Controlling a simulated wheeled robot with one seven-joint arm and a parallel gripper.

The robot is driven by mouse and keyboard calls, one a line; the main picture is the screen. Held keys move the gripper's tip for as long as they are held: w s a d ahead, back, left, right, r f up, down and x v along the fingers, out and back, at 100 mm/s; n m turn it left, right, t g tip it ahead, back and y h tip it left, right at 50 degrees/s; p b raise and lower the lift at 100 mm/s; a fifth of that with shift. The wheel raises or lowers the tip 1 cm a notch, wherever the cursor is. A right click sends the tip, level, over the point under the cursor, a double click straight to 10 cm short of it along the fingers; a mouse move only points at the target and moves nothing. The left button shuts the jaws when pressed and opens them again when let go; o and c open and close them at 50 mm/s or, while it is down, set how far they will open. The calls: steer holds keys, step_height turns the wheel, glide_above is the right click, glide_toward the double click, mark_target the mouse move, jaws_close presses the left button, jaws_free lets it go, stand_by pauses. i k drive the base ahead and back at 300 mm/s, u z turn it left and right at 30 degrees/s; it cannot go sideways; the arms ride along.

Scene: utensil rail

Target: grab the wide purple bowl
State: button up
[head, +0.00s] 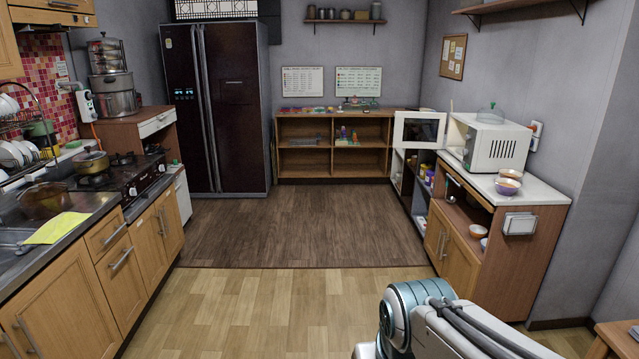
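Two small bowls sit close together at the near end of the white counter on the right. The nearer one, with a purplish look, is probably the wide purple bowl (507,187); it is too small to be sure of its colour and width. The other bowl (511,174) is just behind it, and I cannot tell whether they touch. Part of my arm shows at the bottom right, in front of and below the counter. My gripper is out of the picture.
A white microwave (495,146) with its door open stands behind the bowls. Two more bowls, an orange-brown one (476,231) and a pale one (484,243), sit in the open shelf below. A wooden table edge (617,340) is at the lower right. The middle floor is clear.

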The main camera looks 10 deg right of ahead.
mark_target(506, 188)
steer(key=z, duration=0.05)
steer(key=i, duration=1.55)
steer(key=z, duration=0.65)
steer(key=i, duration=1.6)
steer(key=z, duration=1)
steer(key=i, duration=1)
steer(key=z, duration=0.35)
